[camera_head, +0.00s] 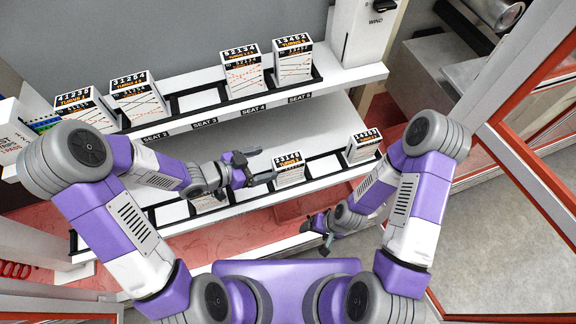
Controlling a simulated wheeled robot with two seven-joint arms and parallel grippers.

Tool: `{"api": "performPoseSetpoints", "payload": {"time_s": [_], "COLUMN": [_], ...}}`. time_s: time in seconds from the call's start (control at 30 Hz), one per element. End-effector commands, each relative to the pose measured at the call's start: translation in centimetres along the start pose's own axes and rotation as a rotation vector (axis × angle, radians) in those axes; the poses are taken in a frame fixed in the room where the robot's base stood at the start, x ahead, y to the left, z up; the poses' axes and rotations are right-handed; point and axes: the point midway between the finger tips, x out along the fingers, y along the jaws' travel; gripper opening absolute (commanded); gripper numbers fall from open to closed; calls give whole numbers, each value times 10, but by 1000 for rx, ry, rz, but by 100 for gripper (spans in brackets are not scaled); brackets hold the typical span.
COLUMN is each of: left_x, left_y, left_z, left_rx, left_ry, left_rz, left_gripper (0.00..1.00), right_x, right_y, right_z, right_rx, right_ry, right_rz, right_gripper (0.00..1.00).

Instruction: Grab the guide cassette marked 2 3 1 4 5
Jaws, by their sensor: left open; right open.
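The guide cassette marked 2 3 1 4 5 (289,172) stands in a black-edged seat on the lower white shelf, its number on a black label above an orange band. My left gripper (264,166) is open and empty, with its fingers pointing right toward the cassette's left side. In this view its fingertips reach close to the cassette; I cannot tell whether they touch. My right gripper (316,238) is open, low and in front of the lower shelf, below and right of the cassette.
Another cassette (364,148) stands at the right end of the lower shelf. Several cassettes, such as one marked 5 2 1 3 4 (242,74), stand on the upper shelf (352,78). A red-framed panel (530,180) is at the right. Grey floor lies at lower right.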

Motion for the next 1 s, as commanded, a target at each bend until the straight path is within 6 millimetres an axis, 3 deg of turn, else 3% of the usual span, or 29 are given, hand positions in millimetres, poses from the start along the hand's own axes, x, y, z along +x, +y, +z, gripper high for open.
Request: {"api": "performPoseSetpoints", "payload": {"time_s": [0.47,0.77,0.83,1.0], "left_x": [64,70,70,69], "left_y": [7,6,6,6], "left_z": [-1,-2,-2,-2], "left_rx": [1,-1,-1,-2], "left_ry": [0,-1,-1,-1], "left_rz": [4,1,1,1], "left_gripper": [87,87,81,55], "right_x": [24,25,25,25], "right_y": [9,9,9,9], "right_z": [-1,-1,-1,-1], "right_rx": [0,0,0,0], "right_ry": [0,0,0,0], "right_rz": [0,0,0,0], "right_gripper": [79,79,79,79]}}
